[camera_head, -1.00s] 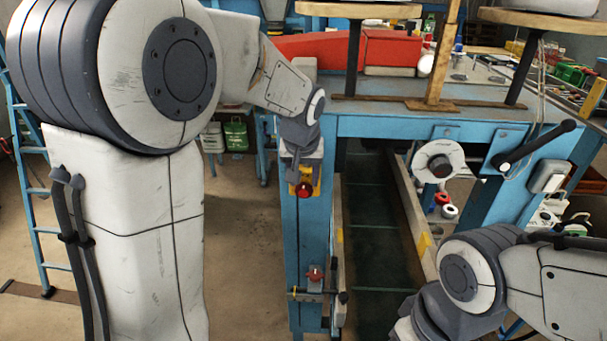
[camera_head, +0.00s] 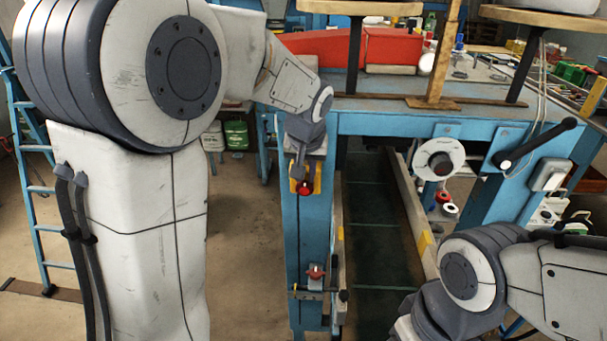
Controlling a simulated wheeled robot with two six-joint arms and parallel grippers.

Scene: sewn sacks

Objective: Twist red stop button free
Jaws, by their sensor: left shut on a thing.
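The red stop button (camera_head: 306,189) sits on a yellow plate (camera_head: 317,180) on the front of the blue machine leg (camera_head: 310,235). My left gripper (camera_head: 302,180) reaches down to it from above, its fingers shut on the button. The fingers cover the upper part of the button, and only its lower red part shows. My right arm is at the lower right of the view; its gripper is not visible.
A red-handled valve (camera_head: 315,272) sits lower on the same leg. A black lever (camera_head: 536,144) and a white round dial (camera_head: 438,160) are on the machine to the right. A blue ladder (camera_head: 35,148) stands at the left.

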